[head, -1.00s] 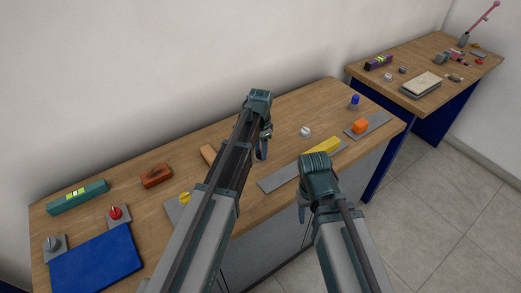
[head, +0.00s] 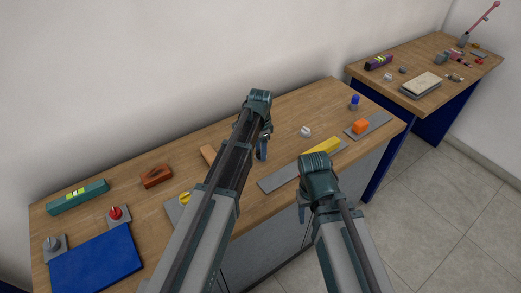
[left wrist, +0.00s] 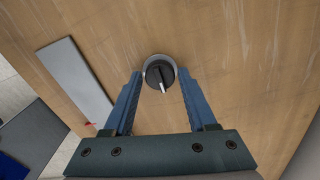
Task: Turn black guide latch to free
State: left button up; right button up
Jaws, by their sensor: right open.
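The black guide latch (left wrist: 160,72) is a round black knob with a white pointer line, on a light round base on the wooden bench top. In the left wrist view it sits at the fingertips of my left gripper (left wrist: 160,76). The two blue fingers are open, one on each side, with a gap to the knob on both sides. In the head view my left gripper (head: 263,152) points down over the bench and I cannot make out the latch there. My right gripper (head: 303,212) is open and empty near the bench's front edge.
A grey plate with a yellow block (head: 322,147) lies right of the left gripper. A white knob (head: 305,131), an orange block (head: 360,127) and a blue-topped post (head: 354,101) stand further right. A brown block (head: 157,176) and blue mat (head: 97,262) lie left.

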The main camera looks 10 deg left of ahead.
pick_arm(q)
jog(key=shift+o, duration=1.1)
notch_tip(320, 180, up, 14)
jog(key=p, duration=1.4)
jog(key=shift+f, duration=0.1)
